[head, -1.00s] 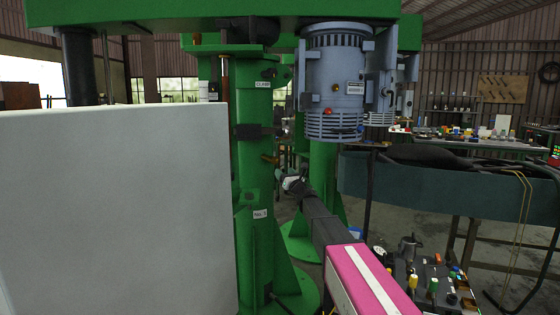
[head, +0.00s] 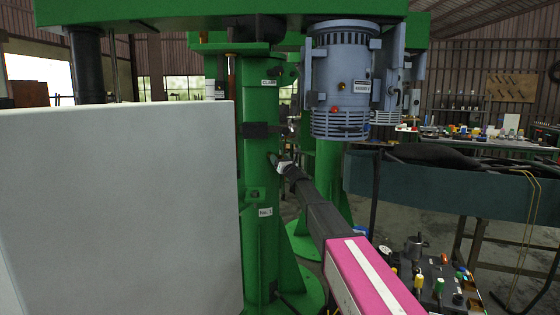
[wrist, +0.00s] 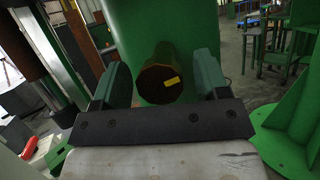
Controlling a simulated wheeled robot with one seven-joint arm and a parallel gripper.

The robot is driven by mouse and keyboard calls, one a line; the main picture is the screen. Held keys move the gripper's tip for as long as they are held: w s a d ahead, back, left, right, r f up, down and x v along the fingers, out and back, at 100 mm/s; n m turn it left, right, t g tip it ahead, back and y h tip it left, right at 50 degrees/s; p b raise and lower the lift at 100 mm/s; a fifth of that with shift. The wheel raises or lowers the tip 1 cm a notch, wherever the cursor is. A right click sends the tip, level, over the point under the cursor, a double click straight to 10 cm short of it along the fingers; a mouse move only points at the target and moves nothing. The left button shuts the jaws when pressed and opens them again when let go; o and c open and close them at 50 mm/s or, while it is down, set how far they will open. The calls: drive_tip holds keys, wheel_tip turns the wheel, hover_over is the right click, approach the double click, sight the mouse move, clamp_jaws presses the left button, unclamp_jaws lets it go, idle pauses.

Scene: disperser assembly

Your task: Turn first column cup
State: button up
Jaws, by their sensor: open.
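The green first column (head: 256,165), labelled "No. 1", stands in the middle of the head view. In the wrist view a dark brass-coloured cylindrical cup (wrist: 158,81) with a small yellow mark on its end sticks out from the green column (wrist: 160,25). My gripper (wrist: 162,74) is open, with one finger on each side of the cup. Gaps show between the fingers and the cup. In the head view my gripper (head: 279,163) is at the column's right side, below the black clamp (head: 258,129), and largely hides the cup.
A large pale panel (head: 120,210) fills the left foreground. A grey-blue motor (head: 340,80) hangs above right of my arm. A dark teal trough (head: 450,183) and a bench with small parts (head: 435,275) are at the right. Green base fins (wrist: 295,130) flank the column.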

drive_tip(key=c, duration=0.9)
drive_tip(key=shift+m, duration=0.4)
